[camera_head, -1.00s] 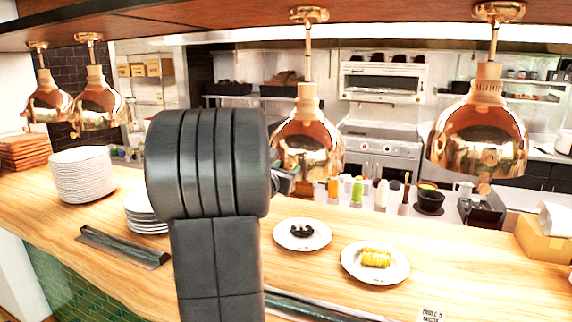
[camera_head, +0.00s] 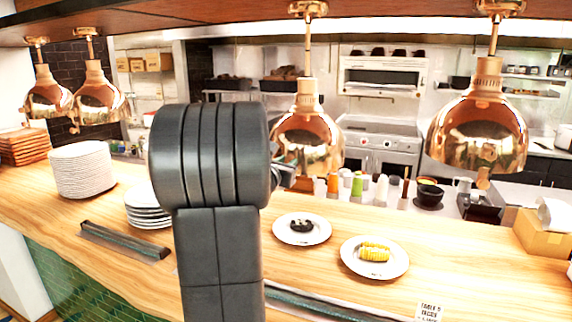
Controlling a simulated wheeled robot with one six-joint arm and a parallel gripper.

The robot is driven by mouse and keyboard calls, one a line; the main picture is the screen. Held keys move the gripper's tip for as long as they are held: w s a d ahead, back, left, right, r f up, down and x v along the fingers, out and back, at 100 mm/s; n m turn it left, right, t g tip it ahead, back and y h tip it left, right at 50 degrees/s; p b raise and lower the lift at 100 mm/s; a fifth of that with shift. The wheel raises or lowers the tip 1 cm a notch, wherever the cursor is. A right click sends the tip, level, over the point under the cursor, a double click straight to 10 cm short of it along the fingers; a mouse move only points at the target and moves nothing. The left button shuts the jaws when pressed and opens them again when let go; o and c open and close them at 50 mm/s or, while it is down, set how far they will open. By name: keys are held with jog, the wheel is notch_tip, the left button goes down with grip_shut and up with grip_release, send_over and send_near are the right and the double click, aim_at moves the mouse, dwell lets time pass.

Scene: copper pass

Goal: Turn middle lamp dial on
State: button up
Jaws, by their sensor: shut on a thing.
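The middle lamp (camera_head: 308,140) is a shiny copper dome hanging from a rod over the wooden counter. My dark arm stands in front of its left side. My gripper (camera_head: 287,174) shows only in small part, past the right edge of my arm, at the lower left rim of the middle lamp. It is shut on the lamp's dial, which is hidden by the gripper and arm. The right lamp (camera_head: 478,135) has a small copper dial below its rim. Two more copper lamps, one of them here (camera_head: 98,98), hang at the left.
The counter (camera_head: 440,265) carries a plate with dark food (camera_head: 285,236), a plate with yellow food (camera_head: 350,262), stacked white plates (camera_head: 82,170) and a smaller stack (camera_head: 147,216). Bottles and a black bowl (camera_head: 428,198) stand behind. A cardboard box (camera_head: 545,238) is at the right.

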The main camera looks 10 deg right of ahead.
jog(key=shift+f+n, duration=0.1)
jog(key=shift+n, duration=0.2)
jog(key=n+b, duration=0.1)
jog(key=n, duration=0.7)
jog(key=shift+b, duration=0.3)
jog(key=n, duration=0.5)
jog(key=shift+p, duration=0.35)
jog(key=shift+n+t+p, duration=0.3)
jog(key=shift+n+p, duration=0.2)
jog(key=shift+n, duration=1.6)
jog(key=o, duration=1)
